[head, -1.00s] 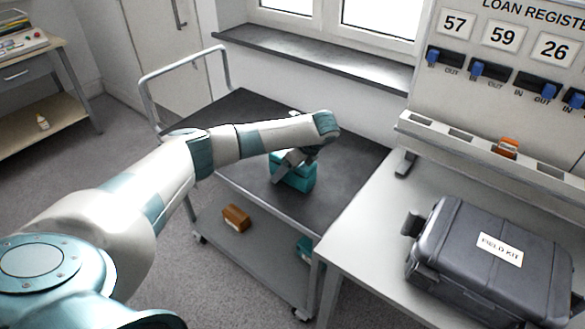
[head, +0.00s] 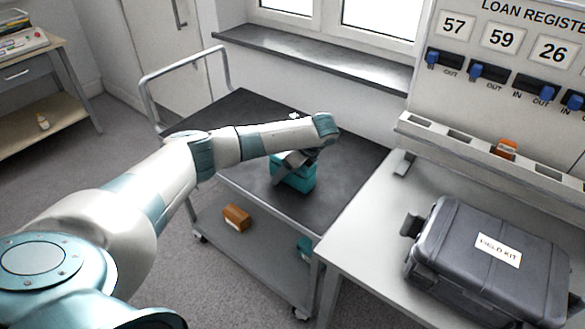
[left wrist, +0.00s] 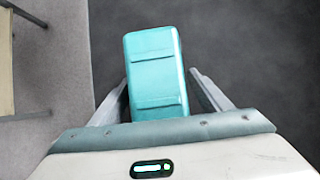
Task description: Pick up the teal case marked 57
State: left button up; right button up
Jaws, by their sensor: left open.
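A teal case (head: 293,176) stands on the dark top of the trolley, partly hidden by my left gripper and wrist. In the left wrist view the same teal case (left wrist: 155,72) lies between the two fingers. My left gripper (head: 290,165) is over the case, pointing down, with its fingers open on either side of it. In the left wrist view the left gripper (left wrist: 160,90) shows gaps near the fingertips. No number is readable on this case. Another teal item (head: 304,248) shows in part on the trolley's lower shelf. My right gripper is out of view.
The trolley (head: 240,110) has a raised handle at its far left end. An orange-brown case (head: 236,217) lies on its lower shelf. A grey field kit box (head: 490,262) sits on the table at right, below the register board (head: 520,50) and a slotted rack with an orange item (head: 505,149).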

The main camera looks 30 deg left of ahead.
pick_arm(q)
jog(key=shift+c, duration=0.3)
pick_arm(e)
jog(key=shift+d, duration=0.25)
pick_arm(q)
jog(key=c, duration=1.5)
jog(key=shift+o, duration=0.2)
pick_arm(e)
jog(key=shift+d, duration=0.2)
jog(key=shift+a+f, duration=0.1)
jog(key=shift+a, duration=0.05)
